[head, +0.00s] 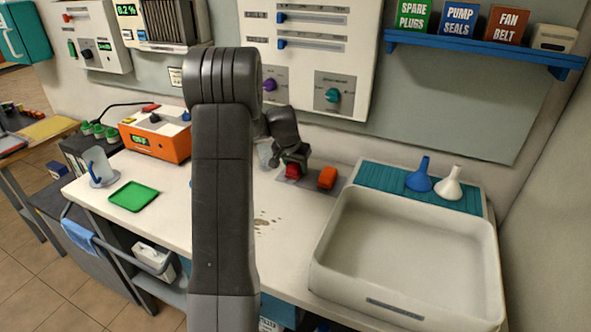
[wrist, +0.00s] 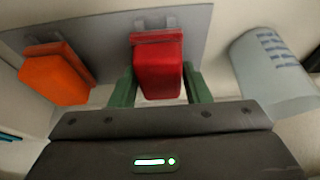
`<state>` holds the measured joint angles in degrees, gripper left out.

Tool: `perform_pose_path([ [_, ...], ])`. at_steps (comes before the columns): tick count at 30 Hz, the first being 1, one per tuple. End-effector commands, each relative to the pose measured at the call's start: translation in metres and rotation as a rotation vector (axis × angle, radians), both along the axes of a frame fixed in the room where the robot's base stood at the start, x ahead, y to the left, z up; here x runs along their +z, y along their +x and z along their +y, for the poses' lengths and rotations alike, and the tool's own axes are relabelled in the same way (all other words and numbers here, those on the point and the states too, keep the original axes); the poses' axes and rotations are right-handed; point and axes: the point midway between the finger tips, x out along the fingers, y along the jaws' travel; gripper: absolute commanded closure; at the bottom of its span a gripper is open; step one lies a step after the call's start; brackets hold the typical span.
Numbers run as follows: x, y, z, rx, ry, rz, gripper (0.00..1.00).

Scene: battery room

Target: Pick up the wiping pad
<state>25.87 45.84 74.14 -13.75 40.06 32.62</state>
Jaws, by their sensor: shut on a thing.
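My gripper (head: 291,160) is at the back of the white bench, low over a small grey plate (head: 310,187). In the wrist view, its two green fingers (wrist: 160,85) stand on either side of a red block (wrist: 157,68) and are shut on it. The block is at the grey plate, close to two small grey tabs; I cannot tell whether it is lifted clear. The red block also shows under the gripper in the head view (head: 292,172). I cannot make out anything that is clearly a wiping pad.
An orange block (head: 327,177) sits beside the red one. A pale marked container (wrist: 272,75) stands close on the other side. A white basin (head: 400,245) fills the bench's right. An orange meter (head: 155,137) and green tray (head: 133,196) are left. Brown spots (head: 262,222) mark the bench.

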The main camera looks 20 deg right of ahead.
Motion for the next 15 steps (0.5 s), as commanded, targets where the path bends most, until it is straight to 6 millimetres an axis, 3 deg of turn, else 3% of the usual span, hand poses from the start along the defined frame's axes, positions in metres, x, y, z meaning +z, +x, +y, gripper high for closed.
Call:
perform_pose_path([
  [8,0.008,0.001,0.0,0.0,-0.002,-0.003,0.8],
  [15,0.053,0.001,0.0,0.0,-0.003,-0.006,0.8],
])
